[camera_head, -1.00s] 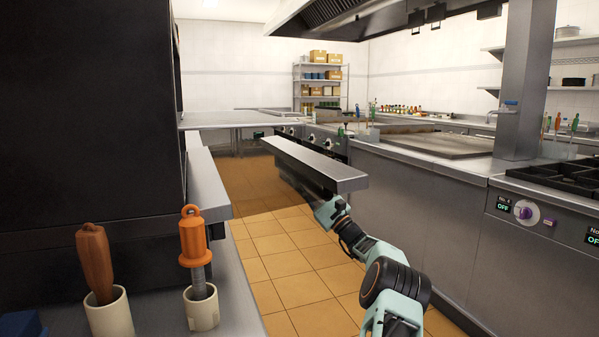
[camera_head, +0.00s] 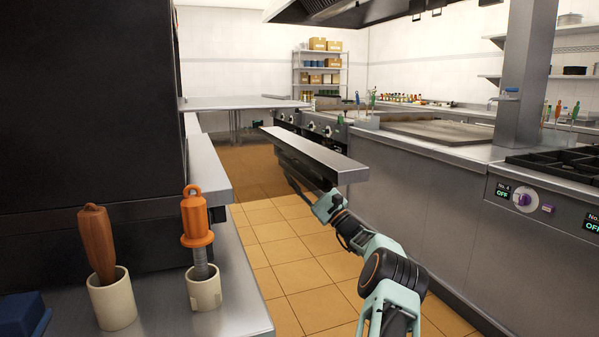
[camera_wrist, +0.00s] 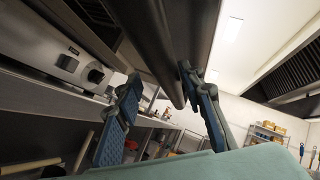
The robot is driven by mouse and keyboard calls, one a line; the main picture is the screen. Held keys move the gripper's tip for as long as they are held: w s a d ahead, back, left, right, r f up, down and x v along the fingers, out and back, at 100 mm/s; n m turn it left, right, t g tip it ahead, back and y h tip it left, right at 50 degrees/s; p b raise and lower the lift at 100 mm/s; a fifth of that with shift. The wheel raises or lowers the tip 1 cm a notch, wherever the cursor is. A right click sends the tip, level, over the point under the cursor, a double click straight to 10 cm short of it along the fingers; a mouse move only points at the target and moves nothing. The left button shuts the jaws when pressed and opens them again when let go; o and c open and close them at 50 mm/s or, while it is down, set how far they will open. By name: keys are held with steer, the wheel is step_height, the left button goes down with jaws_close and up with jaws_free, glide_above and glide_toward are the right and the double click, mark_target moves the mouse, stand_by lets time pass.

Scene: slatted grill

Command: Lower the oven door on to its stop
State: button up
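The oven door shows in the head view as a steel slab-like edge (camera_head: 318,155) with a darker side below it, sticking out over the tiled floor. My gripper (camera_head: 325,196) is at the underside of its near end, its fingertips partly hidden there. In the wrist view, a dark rounded bar (camera_wrist: 165,55), apparently the door's handle or edge, runs down between the two blue-padded fingers of my gripper (camera_wrist: 160,76). The fingers are spread apart. The right fingertip is close to the bar or touching it; the left one seems apart from it. The door's stop cannot be made out.
A steel counter (camera_head: 245,305) at the left holds two cream cups (camera_head: 112,305) with an orange-handled tool (camera_head: 196,218) and a brown-handled one. A steel cooking line (camera_head: 430,205) with a knob panel stands right of my arm. Tiled floor (camera_head: 290,255) is open between them.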

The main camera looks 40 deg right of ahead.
steer(key=shift+d+r, duration=0.1)
steer(key=shift+r, duration=0.1)
steer(key=shift+s+d+f, duration=0.15)
steer(key=shift+s+f, duration=0.1)
steer(key=shift+s, duration=0.2)
steer(key=v, duration=1.1)
steer(key=shift+f, duration=0.15)
